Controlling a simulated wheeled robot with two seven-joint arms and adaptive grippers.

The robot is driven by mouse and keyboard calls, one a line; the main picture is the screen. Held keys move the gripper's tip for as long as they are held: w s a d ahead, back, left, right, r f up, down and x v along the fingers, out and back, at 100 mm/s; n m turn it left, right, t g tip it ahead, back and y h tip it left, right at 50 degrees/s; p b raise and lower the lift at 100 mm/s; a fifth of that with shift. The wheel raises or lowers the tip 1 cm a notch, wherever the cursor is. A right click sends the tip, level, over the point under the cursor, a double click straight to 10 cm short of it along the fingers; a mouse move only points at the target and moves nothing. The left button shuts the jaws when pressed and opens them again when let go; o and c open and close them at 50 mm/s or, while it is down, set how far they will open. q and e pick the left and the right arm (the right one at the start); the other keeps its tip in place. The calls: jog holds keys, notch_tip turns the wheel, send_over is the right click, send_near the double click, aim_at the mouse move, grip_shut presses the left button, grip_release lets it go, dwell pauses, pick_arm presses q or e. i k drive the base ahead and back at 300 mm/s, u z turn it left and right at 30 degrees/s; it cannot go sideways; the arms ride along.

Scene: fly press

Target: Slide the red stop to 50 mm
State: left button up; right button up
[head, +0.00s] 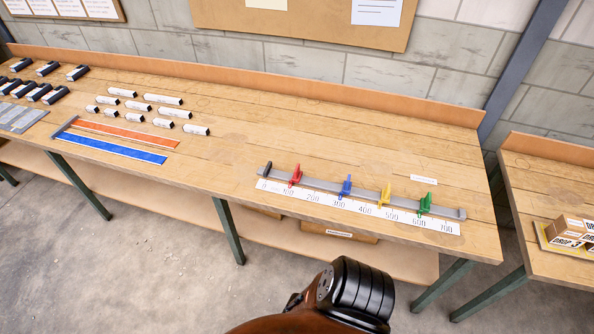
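The red stop (295,177) sits on a grey rail (325,185) on the wooden bench, near the rail's left end. It stands close to the 100 mark of the white printed scale (402,216), whose numbers run from 0 at the left to 700 at the right. A blue stop (346,187), a yellow stop (384,195) and a green stop (425,203) sit farther right on the same rail. Neither gripper's fingers are in view. A black and brown part of my arm shows at the bottom middle, in front of the bench and apart from the rail.
A black end piece (265,169) stands at the rail's left end by 0. Bare bench top surrounds the rail. A second bench (520,190) holds boxes at right.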

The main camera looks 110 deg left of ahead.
aim_at(296, 177)
jog(key=u, duration=3.65)
